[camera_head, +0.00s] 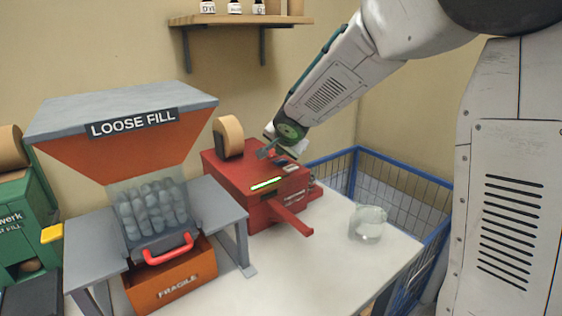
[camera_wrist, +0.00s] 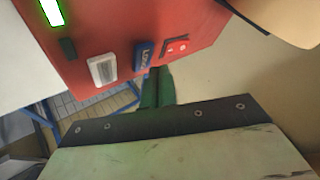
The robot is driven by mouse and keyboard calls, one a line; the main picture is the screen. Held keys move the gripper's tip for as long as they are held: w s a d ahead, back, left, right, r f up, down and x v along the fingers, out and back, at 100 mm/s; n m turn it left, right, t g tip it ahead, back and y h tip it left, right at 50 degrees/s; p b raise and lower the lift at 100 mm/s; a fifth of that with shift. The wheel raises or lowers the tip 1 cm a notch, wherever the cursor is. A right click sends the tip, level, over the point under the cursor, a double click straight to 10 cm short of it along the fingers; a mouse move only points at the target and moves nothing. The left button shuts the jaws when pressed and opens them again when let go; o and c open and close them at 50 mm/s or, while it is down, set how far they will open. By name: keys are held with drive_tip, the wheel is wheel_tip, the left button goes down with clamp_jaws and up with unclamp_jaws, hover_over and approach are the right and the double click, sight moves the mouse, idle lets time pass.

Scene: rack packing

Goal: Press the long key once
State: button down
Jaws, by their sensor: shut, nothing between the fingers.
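The red machine (camera_head: 240,170) stands on the white table, with small keys on its top. In the wrist view, the blue key (camera_wrist: 143,54) carries white lettering that looks like "LONG". A pale grey key (camera_wrist: 103,70) lies to its left and a red switch (camera_wrist: 177,47) to its right. My gripper (camera_head: 263,153) is over the machine's top, by the keys. Its green fingers (camera_wrist: 155,86) are closed together and empty, with their tips right at the blue key's lower edge in the wrist view. I cannot tell whether they touch it.
A green strip (camera_head: 266,183) glows on the machine, and a tape roll (camera_head: 229,137) stands at its back. A loose-fill hopper (camera_head: 150,150) over a fragile box (camera_head: 175,286) is on the left. A clear jar (camera_head: 368,222) and blue wire basket (camera_head: 400,170) are on the right.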

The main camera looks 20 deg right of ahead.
sight(281, 163)
drive_tip(key=shift+f, duration=0.15)
drive_tip(key=shift+f, duration=0.3)
drive_tip(key=shift+f, duration=0.4)
idle(0.7)
idle(0.3)
drive_tip(key=shift+r, duration=3.35)
